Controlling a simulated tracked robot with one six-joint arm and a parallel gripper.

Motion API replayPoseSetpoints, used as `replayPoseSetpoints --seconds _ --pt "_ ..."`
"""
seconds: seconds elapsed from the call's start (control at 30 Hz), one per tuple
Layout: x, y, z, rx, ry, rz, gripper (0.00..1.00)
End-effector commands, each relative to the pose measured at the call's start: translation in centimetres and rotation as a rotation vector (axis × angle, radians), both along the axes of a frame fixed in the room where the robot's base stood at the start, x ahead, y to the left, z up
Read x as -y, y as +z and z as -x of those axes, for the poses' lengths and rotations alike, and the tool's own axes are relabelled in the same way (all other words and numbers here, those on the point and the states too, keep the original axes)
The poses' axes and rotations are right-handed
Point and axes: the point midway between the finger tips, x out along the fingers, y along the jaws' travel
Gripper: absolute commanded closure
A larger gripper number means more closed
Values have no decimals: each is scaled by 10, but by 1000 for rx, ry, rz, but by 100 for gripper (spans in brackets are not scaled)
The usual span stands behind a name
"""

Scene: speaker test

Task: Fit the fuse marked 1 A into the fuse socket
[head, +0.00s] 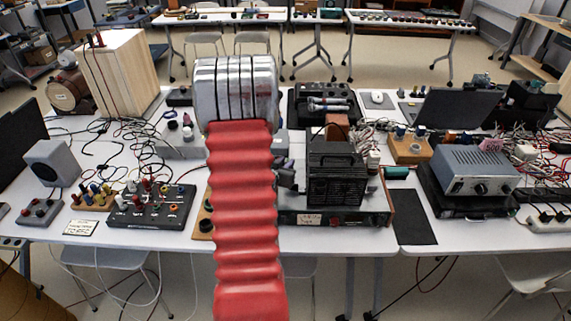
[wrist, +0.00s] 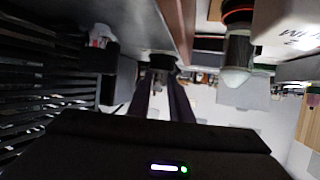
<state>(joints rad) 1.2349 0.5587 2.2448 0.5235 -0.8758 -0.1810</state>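My gripper (wrist: 160,78) shows in the wrist view as two dark fingers with a light gap between them, and nothing is clearly held. Its tips appear close to a dark round fitting (wrist: 158,61) by a grey panel edge; I cannot tell whether they touch or whether this is the fuse socket. In the head view my red arm hides much of the middle, and the gripper is barely visible beside the black slatted box (head: 335,178). That box stands on a low device with a small label (head: 309,220). I cannot make out a 1 A fuse.
Black slats (wrist: 40,85) fill the wrist view's left side. A translucent cylinder (wrist: 237,68) with a red ring is at its upper right. In the head view, a terminal board (head: 152,207) stands left, a grey supply (head: 476,170) right. A black mat (head: 415,217) is bare.

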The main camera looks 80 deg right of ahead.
Motion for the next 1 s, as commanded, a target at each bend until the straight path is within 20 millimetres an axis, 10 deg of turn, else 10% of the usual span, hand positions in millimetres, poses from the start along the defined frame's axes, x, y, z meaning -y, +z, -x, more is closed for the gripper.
replayPoseSetpoints --seconds 1.0 --pt "-100 48 -10 1 1 2 66"
